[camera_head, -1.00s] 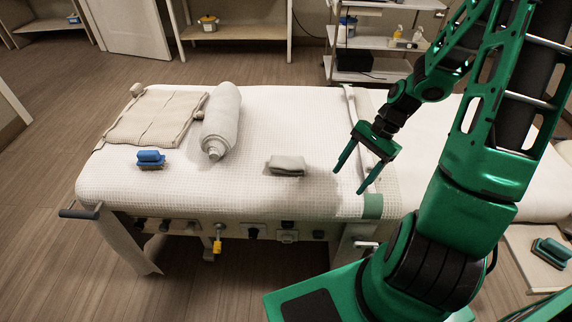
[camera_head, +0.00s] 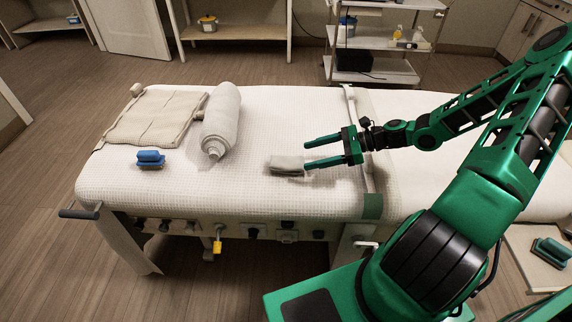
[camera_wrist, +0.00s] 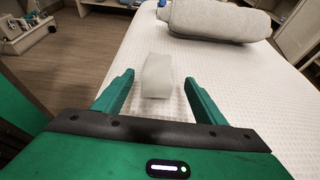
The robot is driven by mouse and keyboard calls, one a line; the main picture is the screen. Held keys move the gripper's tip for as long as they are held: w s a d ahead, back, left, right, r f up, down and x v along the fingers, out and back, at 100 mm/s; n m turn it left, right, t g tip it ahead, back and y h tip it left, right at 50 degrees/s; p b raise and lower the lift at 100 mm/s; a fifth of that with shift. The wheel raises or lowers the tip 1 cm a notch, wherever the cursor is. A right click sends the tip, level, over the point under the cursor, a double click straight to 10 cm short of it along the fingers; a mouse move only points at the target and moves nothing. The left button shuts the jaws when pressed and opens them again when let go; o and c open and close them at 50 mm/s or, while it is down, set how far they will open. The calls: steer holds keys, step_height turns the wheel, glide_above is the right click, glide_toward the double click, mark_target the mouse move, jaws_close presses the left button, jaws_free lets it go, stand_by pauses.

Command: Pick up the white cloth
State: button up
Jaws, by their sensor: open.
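The white cloth (camera_head: 287,165) is a small folded, greyish-white piece lying on the white waffle-textured bed cover. My gripper (camera_head: 307,155) is open and reaches in from the right, pointing left, with its fingertips just to the right of the cloth. In the wrist view, the cloth (camera_wrist: 157,76) appears ahead of and between the two green fingers (camera_wrist: 155,88). Nothing is held. I cannot tell exactly how high the fingers are above the bed.
A rolled grey towel (camera_head: 221,122) and a beige mat (camera_head: 155,117) lie on the bed (camera_head: 240,195). A blue brush (camera_head: 150,158) sits near the front left edge. A trolley (camera_head: 385,70) stands behind. The bed around the cloth is clear.

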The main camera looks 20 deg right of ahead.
mark_target(295, 160)
steer(key=x, duration=0.9)
steer(key=shift+a+f, duration=0.15)
steer(key=shift+f, duration=0.15)
steer(key=c, duration=1.1)
